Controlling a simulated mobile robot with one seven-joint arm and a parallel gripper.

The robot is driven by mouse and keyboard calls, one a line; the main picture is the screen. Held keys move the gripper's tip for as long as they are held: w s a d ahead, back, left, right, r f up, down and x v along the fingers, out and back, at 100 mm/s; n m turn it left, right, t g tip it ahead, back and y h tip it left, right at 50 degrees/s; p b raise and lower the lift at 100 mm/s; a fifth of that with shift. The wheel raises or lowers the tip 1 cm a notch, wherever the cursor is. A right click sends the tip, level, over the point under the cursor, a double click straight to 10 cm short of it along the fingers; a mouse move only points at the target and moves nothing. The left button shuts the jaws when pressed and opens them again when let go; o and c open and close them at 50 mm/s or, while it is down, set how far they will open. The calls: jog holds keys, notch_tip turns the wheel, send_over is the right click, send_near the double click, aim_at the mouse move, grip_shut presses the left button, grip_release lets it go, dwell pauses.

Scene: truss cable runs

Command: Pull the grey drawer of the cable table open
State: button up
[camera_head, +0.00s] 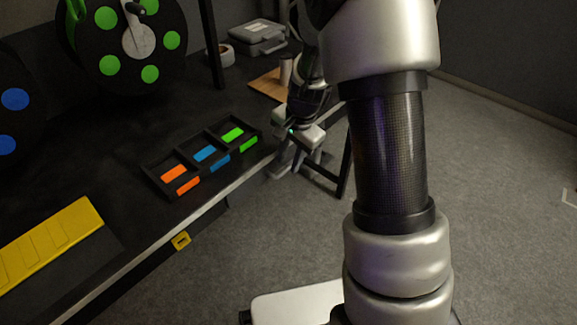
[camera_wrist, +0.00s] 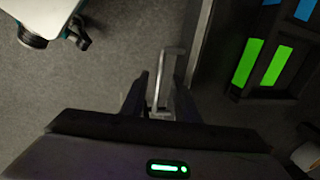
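The cable table (camera_head: 95,165) is black, with a pale front edge. In the wrist view a pale grey bar handle (camera_wrist: 163,75) sticks out from a grey strip (camera_wrist: 199,45) along the table front, probably the drawer's front. My gripper (camera_head: 296,165) is low at the far part of the table's front edge, and its body hides most of the drawer in the head view. In the wrist view my gripper (camera_wrist: 160,98) is open, with one dark finger on each side of the handle. I cannot tell whether either finger touches it. The drawer looks shut.
A black tray (camera_head: 150,172) with orange, blue and green blocks lies near the table edge. A yellow handle (camera_head: 181,241) is on the front, nearer me. A cable reel (camera_head: 125,45), yellow piece (camera_head: 50,243), tape roll (camera_head: 221,55) and grey case (camera_head: 258,36) are on the table.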

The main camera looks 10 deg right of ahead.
jog(key=shift+w+a+f, duration=0.1)
jog(key=shift+w+f, duration=0.05)
jog(key=shift+f, duration=0.75)
jog(key=shift+c, duration=0.3)
grip_shut()
